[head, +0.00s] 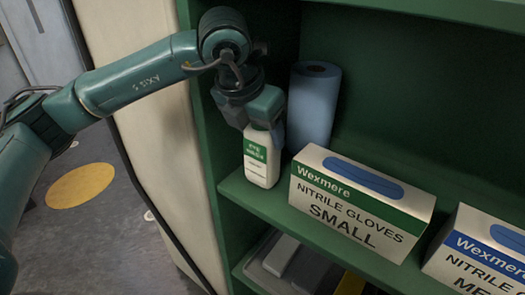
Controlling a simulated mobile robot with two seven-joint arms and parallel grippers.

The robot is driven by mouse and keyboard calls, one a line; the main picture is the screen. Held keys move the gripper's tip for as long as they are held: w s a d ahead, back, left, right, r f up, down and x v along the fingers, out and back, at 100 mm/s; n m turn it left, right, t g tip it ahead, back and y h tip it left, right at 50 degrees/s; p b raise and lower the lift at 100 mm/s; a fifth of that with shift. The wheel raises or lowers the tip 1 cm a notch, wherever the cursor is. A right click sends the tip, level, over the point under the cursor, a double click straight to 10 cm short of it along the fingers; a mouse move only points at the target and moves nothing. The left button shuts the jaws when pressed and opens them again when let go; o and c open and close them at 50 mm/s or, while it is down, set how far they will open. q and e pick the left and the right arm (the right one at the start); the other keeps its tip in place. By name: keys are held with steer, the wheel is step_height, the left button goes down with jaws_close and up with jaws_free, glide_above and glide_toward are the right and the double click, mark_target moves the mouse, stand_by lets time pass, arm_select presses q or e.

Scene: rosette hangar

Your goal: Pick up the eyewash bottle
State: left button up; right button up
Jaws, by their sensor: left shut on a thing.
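The eyewash bottle (261,165) is a white bottle with a green label, upright at the left end of the green shelf. My left gripper (263,120) reaches down onto it from above and is shut on its top. The gripper hides the bottle's cap. The bottle's base appears to be on or very near the shelf board; I cannot tell whether it touches. My right gripper is not in view.
A blue paper roll (312,105) stands just behind the bottle. A glove box marked small (350,205) stands close on its right, and another glove box (480,255) is farther right. The shelf's side wall (205,130) is close on the left. A lower shelf holds a grey tray (262,262).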

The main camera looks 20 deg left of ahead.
arm_select(q)
steer(key=c, duration=0.9)
jaws_close()
steer(key=shift+r, duration=0.15)
